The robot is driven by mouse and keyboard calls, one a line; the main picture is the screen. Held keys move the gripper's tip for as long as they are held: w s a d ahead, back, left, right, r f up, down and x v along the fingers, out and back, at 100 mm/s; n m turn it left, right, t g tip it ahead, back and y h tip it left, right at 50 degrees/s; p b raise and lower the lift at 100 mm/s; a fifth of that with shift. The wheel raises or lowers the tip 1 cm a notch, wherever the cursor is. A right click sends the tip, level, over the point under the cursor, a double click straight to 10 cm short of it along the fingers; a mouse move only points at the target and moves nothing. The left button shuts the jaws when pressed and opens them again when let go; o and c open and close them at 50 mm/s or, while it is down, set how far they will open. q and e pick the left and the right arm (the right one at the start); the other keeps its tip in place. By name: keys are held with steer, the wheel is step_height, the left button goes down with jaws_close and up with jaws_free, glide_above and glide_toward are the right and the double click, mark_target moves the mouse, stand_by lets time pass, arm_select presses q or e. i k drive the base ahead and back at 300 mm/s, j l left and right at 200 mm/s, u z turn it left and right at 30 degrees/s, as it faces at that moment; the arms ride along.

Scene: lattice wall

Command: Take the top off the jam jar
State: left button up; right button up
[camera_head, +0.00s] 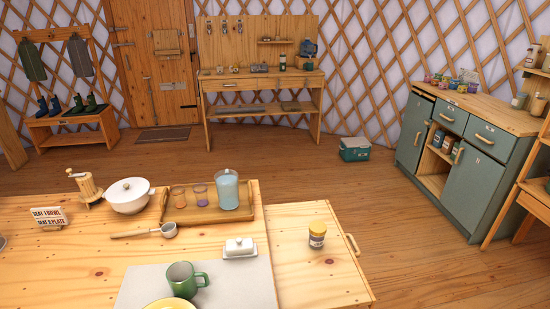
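The jam jar (317,238) stands upright on the right part of the wooden table, on a light board with a handle at its right side. It is a small dark jar with a pale label. Its yellow top (318,228) sits on it. Nothing touches the jar, and bare wood surrounds it. Neither of my grippers is in view.
Left of the jar are a white butter dish (240,248), a green mug (187,279) on a grey mat (250,284), and a yellow plate (170,303). Behind are a tray (178,214) with a pitcher (229,191) and glasses, a ladle (145,232) and a white pot (129,197).

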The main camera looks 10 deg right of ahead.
mark_target(315, 243)
steer(key=i+l, duration=0.1)
steer(key=l, duration=0.35)
steer(key=i+l, duration=0.1)
steer(key=l, duration=0.4)
steer(key=i+l, duration=0.1)
steer(key=l, duration=0.8)
steer(key=i, duration=0.35)
steer(key=u, duration=0.05)
